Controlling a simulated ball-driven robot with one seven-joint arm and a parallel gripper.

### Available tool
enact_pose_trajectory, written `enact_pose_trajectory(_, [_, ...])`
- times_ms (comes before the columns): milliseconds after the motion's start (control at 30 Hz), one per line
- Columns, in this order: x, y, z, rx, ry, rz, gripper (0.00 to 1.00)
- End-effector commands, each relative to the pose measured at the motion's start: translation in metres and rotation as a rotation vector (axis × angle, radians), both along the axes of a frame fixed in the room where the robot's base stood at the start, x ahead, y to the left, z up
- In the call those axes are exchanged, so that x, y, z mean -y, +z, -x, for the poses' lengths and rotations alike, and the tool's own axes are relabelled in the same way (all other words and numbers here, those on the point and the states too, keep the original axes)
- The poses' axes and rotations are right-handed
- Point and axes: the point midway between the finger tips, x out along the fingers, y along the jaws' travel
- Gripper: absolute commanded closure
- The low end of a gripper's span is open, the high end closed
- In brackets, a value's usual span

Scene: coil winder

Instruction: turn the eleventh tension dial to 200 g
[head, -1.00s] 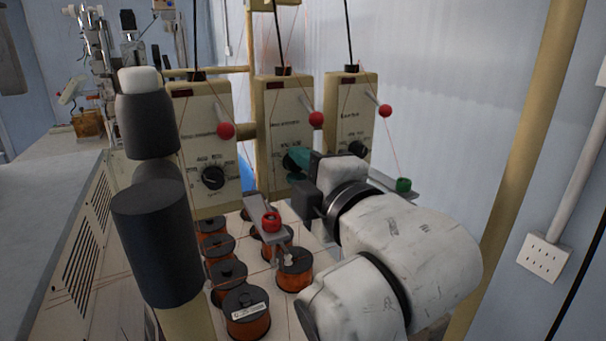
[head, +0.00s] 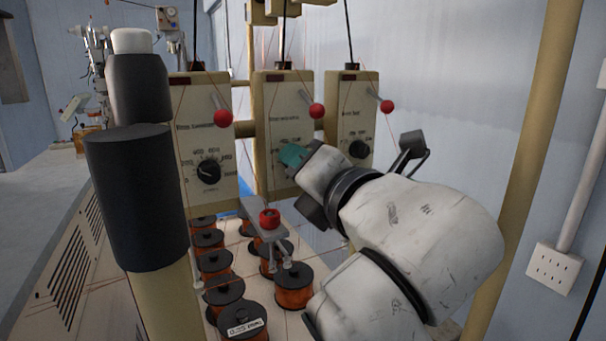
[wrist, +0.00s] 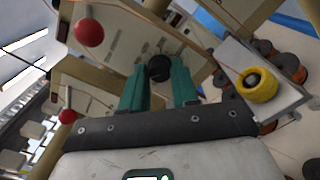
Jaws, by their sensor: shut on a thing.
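Three cream tension boxes stand in a row, each with a black dial and a red-balled lever. My gripper (head: 293,156) has teal fingers at the lower face of the middle box (head: 284,100). In the wrist view the fingers (wrist: 160,84) are shut on a black dial (wrist: 159,67), one on each side. That dial's pointer and most of its scale are hidden. The left box's dial (head: 208,172) and the right box's dial (head: 358,149) are free. The scale numbers are too small to read surely, and I cannot tell which box is the eleventh.
Red lever balls (head: 316,111) stick out above the dials. Thin wires run down past the boxes. A cream post (head: 520,150) stands at the right.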

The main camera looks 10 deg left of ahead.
Motion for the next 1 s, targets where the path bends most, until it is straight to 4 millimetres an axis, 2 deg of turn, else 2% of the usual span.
enact_pose_trajectory(33, [-0.0012,-0.0049,-0.0002,0.007,0.002,0.025,1.00])
enact_pose_trajectory(300, [-0.0014,-0.0044,-0.0002,0.049,0.002,0.090,1.00])
enact_pose_trajectory(800, [-0.0020,-0.0046,-0.0001,0.055,0.003,0.102,1.00])
enact_pose_trajectory(833, [-0.0020,-0.0046,-0.0001,0.055,0.003,0.102,0.68])
enact_pose_trajectory(1000, [-0.0013,-0.0030,-0.0001,0.058,0.001,0.099,0.51])
